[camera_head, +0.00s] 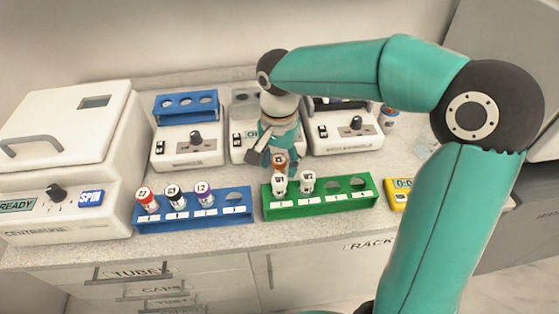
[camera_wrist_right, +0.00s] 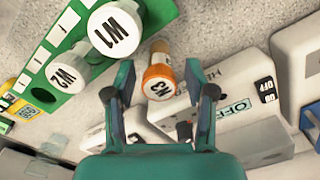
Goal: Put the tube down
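An orange-capped tube (camera_head: 279,163) is just behind the green rack (camera_head: 320,207), partly hidden by the W1 tube and my right gripper. In the right wrist view its cap (camera_wrist_right: 159,84) lies between the fingers, with a gap visible on each side. My right gripper (camera_head: 273,150) is open around or just above it. I cannot tell whether the tube rests on the counter. White-capped tubes W1 (camera_head: 279,184) and W2 (camera_head: 307,182) stand in the green rack's left places; its right places are empty. My left gripper is not in view.
A blue rack (camera_head: 215,212) holds three tubes to the left. A centrifuge (camera_head: 62,150) stands at far left. Several white devices (camera_head: 190,147) line the back. A yellow timer (camera_head: 399,195) lies right of the green rack.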

